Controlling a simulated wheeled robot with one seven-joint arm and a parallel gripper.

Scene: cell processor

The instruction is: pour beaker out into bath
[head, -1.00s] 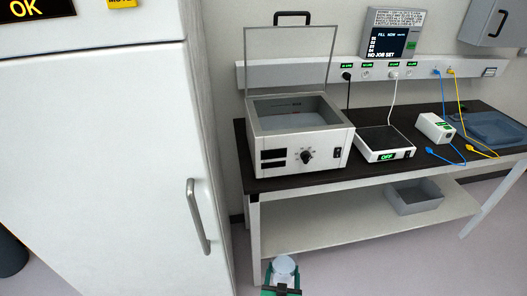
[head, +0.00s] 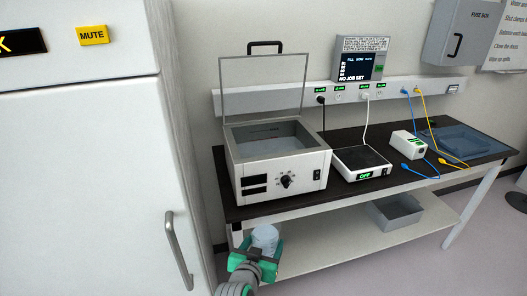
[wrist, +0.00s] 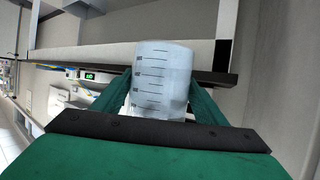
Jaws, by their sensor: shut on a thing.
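My gripper (head: 254,252) is shut on a beaker (head: 264,238), at the bottom of the head view, in front of the bench and below its top. The beaker is pale, with graduation marks that show in the wrist view (wrist: 163,75) between the two green fingers. I cannot tell how much liquid it holds. The bath (head: 272,182) is a white box with a dial on its front, at the left end of the bench top. Its clear lid (head: 262,85) stands raised and its basin is open. The beaker is apart from the bath, lower and nearer to me.
A white fridge-like cabinet (head: 90,180) with a handle stands close on the left. The dark bench top (head: 350,196) has a front edge above my gripper.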

